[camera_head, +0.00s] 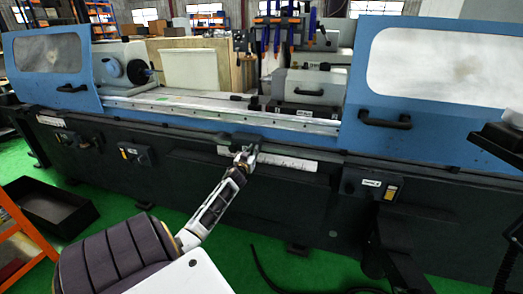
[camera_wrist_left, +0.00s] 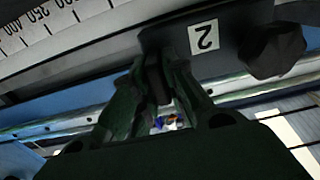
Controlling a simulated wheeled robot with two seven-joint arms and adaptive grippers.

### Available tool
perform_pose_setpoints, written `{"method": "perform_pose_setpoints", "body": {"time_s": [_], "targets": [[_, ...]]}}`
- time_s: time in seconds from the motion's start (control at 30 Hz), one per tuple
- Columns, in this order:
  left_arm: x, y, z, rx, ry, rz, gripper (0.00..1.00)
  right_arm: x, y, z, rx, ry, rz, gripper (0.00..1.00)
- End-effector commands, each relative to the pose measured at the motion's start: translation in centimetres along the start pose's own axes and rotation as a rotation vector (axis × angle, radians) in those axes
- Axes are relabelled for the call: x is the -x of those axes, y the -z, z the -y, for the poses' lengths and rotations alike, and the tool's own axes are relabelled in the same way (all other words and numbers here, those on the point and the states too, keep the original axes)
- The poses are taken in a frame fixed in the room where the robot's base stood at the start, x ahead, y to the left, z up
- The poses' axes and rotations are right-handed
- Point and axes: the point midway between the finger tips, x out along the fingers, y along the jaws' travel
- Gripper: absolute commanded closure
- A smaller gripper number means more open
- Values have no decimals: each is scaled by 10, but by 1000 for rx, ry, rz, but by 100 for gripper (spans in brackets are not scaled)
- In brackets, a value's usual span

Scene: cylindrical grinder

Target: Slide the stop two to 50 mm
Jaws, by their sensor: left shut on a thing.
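Stop two is a dark block on the front rail of the grinder, in the head view (camera_head: 242,138). In the left wrist view, stop two (camera_wrist_left: 180,35) fills the upper middle and right, with an upside-down white "2" label and a dark knob (camera_wrist_left: 275,50). My left gripper (camera_head: 244,157) reaches it from below and in front. In the wrist view the left gripper's fingers (camera_wrist_left: 158,82) are shut on a dark part of the stop. The scale (camera_head: 290,162) runs right of the gripper in the head view. In the wrist view the scale (camera_wrist_left: 60,22) shows 300, 350 and 400.
The blue left door (camera_head: 85,95) and blue right door (camera_head: 385,125) have black handles. A switch box (camera_head: 370,187) sits on the machine front. A black tray (camera_head: 52,205) and orange rack (camera_head: 30,245) stand at the left. Green floor is open in front.

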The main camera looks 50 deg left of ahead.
Motion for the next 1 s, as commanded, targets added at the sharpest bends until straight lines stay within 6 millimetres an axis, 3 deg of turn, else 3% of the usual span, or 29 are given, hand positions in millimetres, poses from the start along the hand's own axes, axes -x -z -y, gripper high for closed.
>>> {"method": "perform_pose_setpoints", "body": {"time_s": [0.1, 0.3, 0.77, 0.8, 0.97, 1.0], "targets": [[0, 2, 16, -2, 5, 1, 100, -4, -9, -4, 0, -5, -3, 60], [0, 2, 29, -1, 5, 0, 100, -8, -18, -7, 1, -8, -6, 60], [-1, 2, 35, -2, 6, -1, 100, -8, -21, -7, 2, -9, -4, 60], [-1, 2, 35, -2, 7, -1, 85, -8, -21, -7, 2, -9, -4, 60], [-1, 2, 34, -2, 5, -1, 64, -8, -21, -8, 3, -9, -3, 60], [0, 1, 33, -1, 5, -1, 64, -8, -21, -8, 3, -9, -4, 60]]}}
